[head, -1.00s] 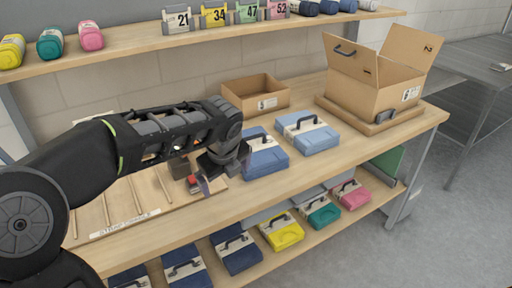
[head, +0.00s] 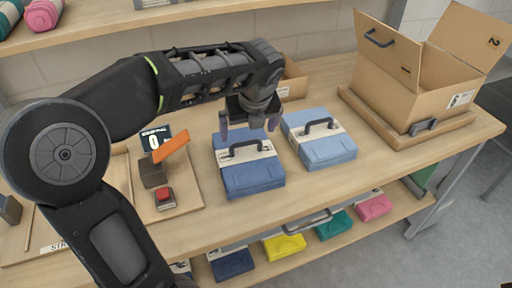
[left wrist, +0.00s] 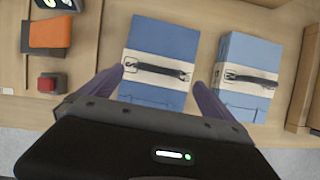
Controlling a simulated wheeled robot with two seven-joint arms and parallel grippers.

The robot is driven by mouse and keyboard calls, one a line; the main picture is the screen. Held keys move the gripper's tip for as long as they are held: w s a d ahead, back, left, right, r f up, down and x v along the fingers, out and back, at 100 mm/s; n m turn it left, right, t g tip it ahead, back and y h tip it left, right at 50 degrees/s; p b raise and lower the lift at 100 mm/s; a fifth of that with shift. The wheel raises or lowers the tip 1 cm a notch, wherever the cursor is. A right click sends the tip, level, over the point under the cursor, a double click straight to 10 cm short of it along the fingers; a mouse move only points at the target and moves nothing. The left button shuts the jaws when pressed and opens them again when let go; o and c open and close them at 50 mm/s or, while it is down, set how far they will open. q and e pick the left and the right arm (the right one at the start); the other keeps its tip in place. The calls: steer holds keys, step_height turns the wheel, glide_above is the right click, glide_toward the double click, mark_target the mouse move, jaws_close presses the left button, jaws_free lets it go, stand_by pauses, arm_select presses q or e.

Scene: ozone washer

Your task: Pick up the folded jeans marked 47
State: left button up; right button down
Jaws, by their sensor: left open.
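Two folded jeans bundles with pale bands and dark carry handles lie side by side on the table. The darker blue bundle (head: 250,177) is on the left and the light blue bundle (head: 325,150) on the right. They also show in the left wrist view as the darker blue bundle (left wrist: 160,42) and the light blue bundle (left wrist: 250,50). I cannot read a 47 on either. My left gripper (head: 249,122) is open and empty above the darker bundle. In the left wrist view, its fingers stand on either side of that bundle's near part, apart from the handle. My right gripper is not in view.
An open cardboard box (head: 415,90) stands on a wooden base at the back right. A smaller carton (head: 292,80) is partly hidden behind my arm. Left of the darker bundle are an orange-topped device (head: 170,147) and a red button (head: 164,194). Coloured bundles lie on the lower shelf.

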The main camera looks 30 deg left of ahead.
mark_target(246, 142)
arm_select(q)
steer(key=shift+x, duration=1.2)
steer(key=shift+s+f, duration=0.1)
steer(key=shift+s, duration=0.1)
steer(key=shift+p+x, duration=0.45)
steer(key=shift+x, duration=2.15)
steer(key=shift+w, duration=0.1)
steer(key=c, duration=1.9)
step_height(246, 142, up, 10)
steer(key=shift+r, duration=0.1)
